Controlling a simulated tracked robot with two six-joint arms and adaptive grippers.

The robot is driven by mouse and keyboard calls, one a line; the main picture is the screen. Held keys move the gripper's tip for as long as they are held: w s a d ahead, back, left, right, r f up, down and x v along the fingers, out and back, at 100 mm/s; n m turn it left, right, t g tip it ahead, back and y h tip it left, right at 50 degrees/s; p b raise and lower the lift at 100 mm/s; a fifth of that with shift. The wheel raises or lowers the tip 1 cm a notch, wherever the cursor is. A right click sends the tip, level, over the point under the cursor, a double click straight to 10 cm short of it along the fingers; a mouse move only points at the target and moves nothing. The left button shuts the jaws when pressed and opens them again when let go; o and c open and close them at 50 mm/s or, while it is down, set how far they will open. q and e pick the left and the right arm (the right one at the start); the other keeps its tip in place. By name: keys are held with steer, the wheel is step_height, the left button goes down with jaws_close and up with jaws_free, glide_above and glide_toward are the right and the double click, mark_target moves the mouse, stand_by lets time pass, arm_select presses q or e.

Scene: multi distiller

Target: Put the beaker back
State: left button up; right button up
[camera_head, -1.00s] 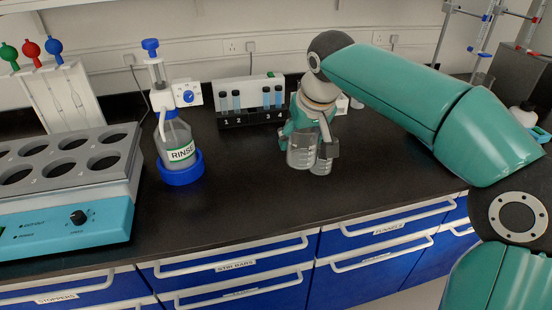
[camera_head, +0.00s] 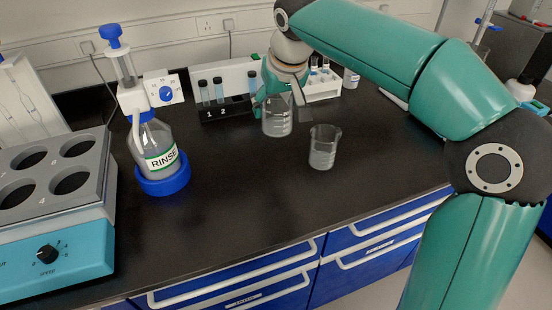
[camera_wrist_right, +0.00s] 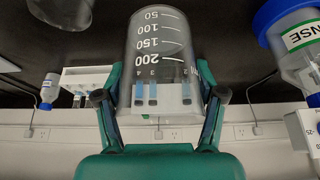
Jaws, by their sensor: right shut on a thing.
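My right gripper (camera_head: 281,103) is shut on a clear graduated beaker (camera_head: 277,122), seen in the head view right of the rinse bottle. A second, smaller-looking beaker (camera_head: 323,150) stands upright on the bench to the right, apart from the held one. My left gripper is not in view.
A rinse bottle (camera_head: 152,145) in a blue base stands left of the held beaker. A tube rack (camera_head: 226,108) with blue-filled tubes is behind it. A teal-fronted unit with round wells (camera_head: 62,245) fills the left. The black bench front (camera_head: 240,220) is clear.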

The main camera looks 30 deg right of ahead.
mark_target(284, 135)
step_height(284, 135, down, 13)
steer(key=shift+f+b, duration=0.1)
steer(key=shift+b, duration=1.15)
steer(key=shift+s+f, duration=0.1)
steer(key=shift+f, duration=0.2)
steer(key=o, duration=1.4)
steer(key=shift+f, duration=0.1)
steer(key=shift+o, duration=0.2)
steer(key=shift+s+r, duration=0.1)
steer(key=shift+r, duration=0.5)
steer(key=p+v, duration=0.1)
steer(key=v, duration=1)
steer(key=shift+s+a+p, duration=0.1)
steer(key=shift+p, duration=0.2)
